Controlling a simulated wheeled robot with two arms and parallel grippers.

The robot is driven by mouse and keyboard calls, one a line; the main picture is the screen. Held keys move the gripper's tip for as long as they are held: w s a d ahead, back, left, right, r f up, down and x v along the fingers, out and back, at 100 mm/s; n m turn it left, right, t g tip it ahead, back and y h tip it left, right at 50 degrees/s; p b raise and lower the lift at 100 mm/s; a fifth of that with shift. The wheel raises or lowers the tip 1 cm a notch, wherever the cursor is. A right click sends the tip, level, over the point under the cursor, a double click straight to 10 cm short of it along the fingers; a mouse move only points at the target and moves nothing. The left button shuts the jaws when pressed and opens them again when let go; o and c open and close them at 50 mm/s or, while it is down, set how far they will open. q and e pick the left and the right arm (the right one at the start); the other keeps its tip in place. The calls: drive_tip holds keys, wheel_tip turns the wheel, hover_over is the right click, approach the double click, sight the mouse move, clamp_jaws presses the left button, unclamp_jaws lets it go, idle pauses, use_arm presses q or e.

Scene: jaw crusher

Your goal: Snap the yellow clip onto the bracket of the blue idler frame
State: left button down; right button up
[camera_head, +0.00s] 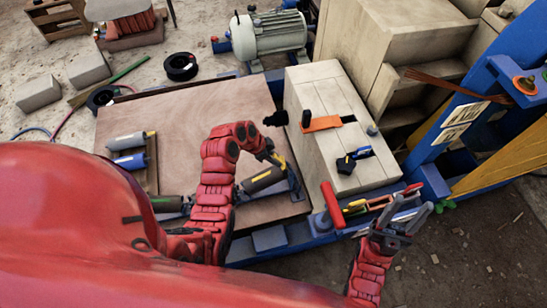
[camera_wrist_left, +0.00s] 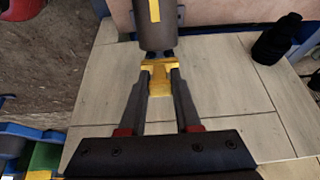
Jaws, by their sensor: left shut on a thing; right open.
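My left gripper (camera_head: 276,160) reaches over the wooden board and is shut on the yellow clip (camera_wrist_left: 158,78). In the left wrist view the clip sits between the fingertips (camera_wrist_left: 160,92), just below the end of a dark grey roller (camera_wrist_left: 157,32) with a yellow stripe. I cannot tell whether clip and roller touch. In the head view a grey roller (camera_head: 262,180) lies beside the gripper, with a dark blue-grey bracket (camera_head: 294,184) at its right end. The clip's seat on the bracket is not clear. My right gripper (camera_head: 404,218) is open and empty at lower right.
The wooden board (camera_head: 180,110) carries more rollers (camera_head: 130,141) at its left. Clamps with a red handle (camera_head: 331,203) stand near my right gripper. A blue machine frame (camera_head: 470,100) is at right.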

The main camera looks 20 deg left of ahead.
idle(0.4)
use_arm(q)
drive_tip(key=shift+b, duration=0.4)
drive_tip(key=shift+b, duration=0.6)
idle(0.9)
drive_tip(key=shift+b+x, duration=1.15)
drive_tip(key=shift+x, duration=0.2)
drive_tip(key=shift+r, duration=0.15)
drive_tip(key=shift+p+v, duration=0.3)
drive_tip(key=shift+v, duration=0.7)
drive_tip(key=shift+b, duration=0.8)
idle(1.1)
drive_tip(key=shift+b+x, duration=0.7)
drive_tip(key=shift+x, duration=0.35)
drive_tip(key=c, duration=0.5)
unclamp_jaws()
drive_tip(key=shift+c, duration=0.2)
